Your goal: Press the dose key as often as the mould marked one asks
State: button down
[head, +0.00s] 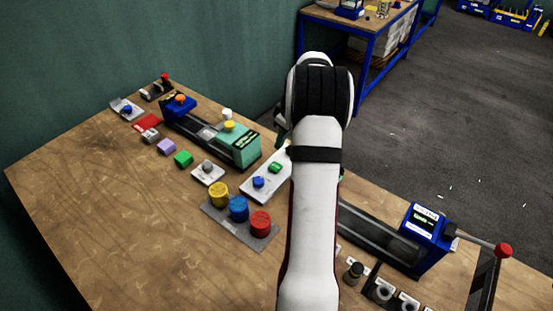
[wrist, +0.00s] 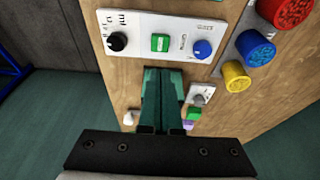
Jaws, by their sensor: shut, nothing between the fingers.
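A white panel (head: 266,176) carries a green button (head: 275,167) and a blue knob (head: 258,182). In the wrist view the panel (wrist: 135,22) also shows a black knob (wrist: 117,41), the green button (wrist: 160,42) and the blue knob (wrist: 202,48); its lettering is too small to read surely. Yellow (head: 219,194), blue (head: 238,208) and red (head: 260,223) ribbed cylinders stand on a grey plate; I cannot tell which mark any bears. My gripper (wrist: 163,72) is shut and empty, its tips appearing just below the green button. Contact is unclear. My arm hides it in the head view.
A teal-and-blue press (head: 236,148) stands at the left, with small coloured blocks before it. A blue press (head: 424,225) with a screen and a red-knobbed lever (head: 502,250) stands at the right. Bare wood (head: 110,220) lies front left.

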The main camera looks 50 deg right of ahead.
aim_at(276, 167)
jog(key=x, duration=0.5)
jog(key=s+x, duration=0.1)
jog(key=x, duration=0.1)
jog(key=shift+w+f, duration=0.2)
jog(key=shift+f, duration=0.75)
jog(key=shift+s+a+f, duration=0.1)
jog(key=shift+f, duration=1)
jog(key=r, duration=0.4)
jog(key=shift+d+r, duration=0.2)
jog(key=shift+r, duration=0.15)
jog(key=v, duration=1)
jog(key=shift+d, duration=0.1)
